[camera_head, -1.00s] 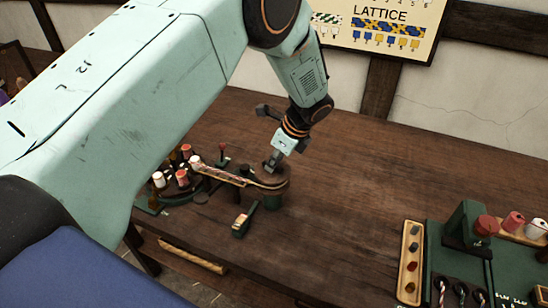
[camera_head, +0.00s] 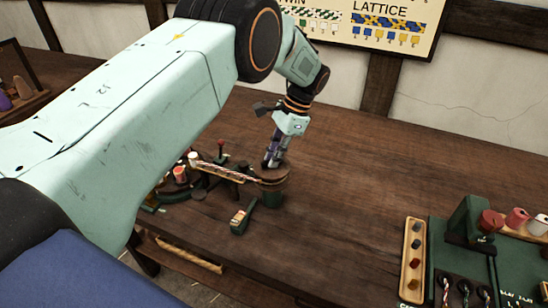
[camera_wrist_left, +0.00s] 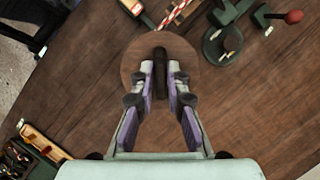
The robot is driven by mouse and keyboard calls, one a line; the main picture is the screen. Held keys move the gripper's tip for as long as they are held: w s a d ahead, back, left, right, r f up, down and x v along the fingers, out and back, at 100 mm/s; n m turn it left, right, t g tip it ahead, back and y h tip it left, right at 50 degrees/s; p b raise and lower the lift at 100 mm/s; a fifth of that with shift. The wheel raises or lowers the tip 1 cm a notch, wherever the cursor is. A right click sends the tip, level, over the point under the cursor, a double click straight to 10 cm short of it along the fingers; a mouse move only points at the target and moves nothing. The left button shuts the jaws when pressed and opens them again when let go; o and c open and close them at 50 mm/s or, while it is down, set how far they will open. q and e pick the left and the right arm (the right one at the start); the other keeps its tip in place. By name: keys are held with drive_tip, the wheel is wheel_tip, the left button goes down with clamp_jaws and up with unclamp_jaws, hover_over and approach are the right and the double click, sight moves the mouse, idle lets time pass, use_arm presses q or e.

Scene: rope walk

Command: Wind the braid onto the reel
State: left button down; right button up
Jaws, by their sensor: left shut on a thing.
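The reel (camera_head: 270,180) stands on the table on a green base, with a round brown wooden top that also shows in the left wrist view (camera_wrist_left: 185,55). The braid (camera_head: 225,170), striped red and white, runs from the bobbin stand on the left along a wooden trough to the reel. It shows in the left wrist view (camera_wrist_left: 176,13) at the far edge of the reel top. My left gripper (camera_head: 270,163) points down over the reel and is shut on the dark crank knob (camera_wrist_left: 160,75) on its top. My right gripper is not in view.
A braiding stand with several bobbins (camera_head: 180,174) is left of the reel. A small green block with a counter (camera_head: 241,218) sits in front. At the right are a wooden tray (camera_head: 413,262) and a green rack (camera_head: 465,225). The middle of the table is clear.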

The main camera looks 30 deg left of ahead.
use_arm(q)
drive_tip(key=shift+f+n+g+h+b, duration=0.1)
drive_tip(key=shift+n+g+h+b, duration=0.2)
drive_tip(key=shift+n, duration=0.9)
drive_tip(key=c, duration=1.3)
unclamp_jaws()
drive_tip(key=shift+c, duration=0.2)
drive_tip(key=v, duration=0.7)
drive_tip(key=shift+r, duration=0.3)
drive_tip(key=shift+w, duration=0.15)
